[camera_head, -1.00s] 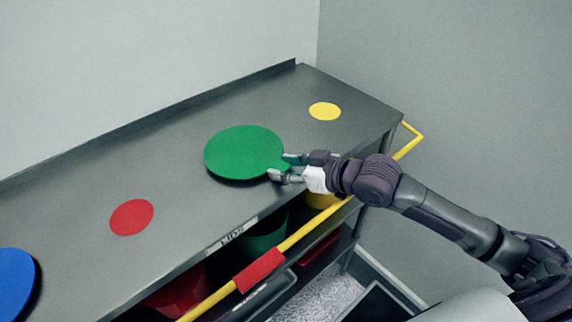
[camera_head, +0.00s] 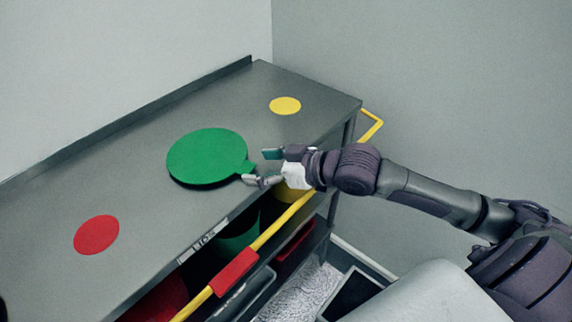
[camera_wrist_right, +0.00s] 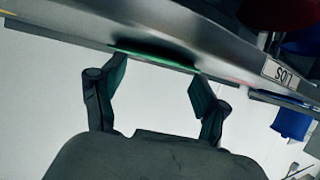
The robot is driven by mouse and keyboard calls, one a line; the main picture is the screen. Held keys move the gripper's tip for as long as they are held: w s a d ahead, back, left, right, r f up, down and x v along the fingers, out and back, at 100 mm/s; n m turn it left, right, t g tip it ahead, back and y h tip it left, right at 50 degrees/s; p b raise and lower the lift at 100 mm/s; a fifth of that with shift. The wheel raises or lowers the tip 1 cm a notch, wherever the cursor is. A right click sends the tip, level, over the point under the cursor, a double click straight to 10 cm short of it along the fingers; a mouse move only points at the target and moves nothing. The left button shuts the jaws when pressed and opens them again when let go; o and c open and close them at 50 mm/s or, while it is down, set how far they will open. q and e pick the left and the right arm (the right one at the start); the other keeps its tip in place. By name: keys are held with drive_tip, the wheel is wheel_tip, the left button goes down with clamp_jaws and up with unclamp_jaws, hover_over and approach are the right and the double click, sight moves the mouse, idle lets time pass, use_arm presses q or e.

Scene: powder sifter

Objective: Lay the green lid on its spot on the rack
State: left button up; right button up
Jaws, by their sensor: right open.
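The green lid (camera_head: 207,157), a flat disc with a small tab on its right side, lies on the top of the grey rack (camera_head: 150,225), between a red spot (camera_head: 96,235) and a yellow spot (camera_head: 285,105). Any spot under the lid is hidden. My right gripper (camera_head: 266,168) is open, its fingers either side of and just back from the lid's tab. In the right wrist view the open fingers (camera_wrist_right: 157,88) face the rack edge, with the lid's green edge (camera_wrist_right: 150,58) ahead of them. My left gripper is not in view.
A yellow rail (camera_head: 290,213) with a red sleeve runs along the rack's front. Below are red and green bins (camera_head: 238,236) and a yellow one. A label (camera_head: 203,240) sits on the front edge. Walls stand behind and to the right.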

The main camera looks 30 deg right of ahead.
drive_tip(key=v, duration=0.9)
drive_tip(key=shift+r, duration=0.1)
idle(0.4)
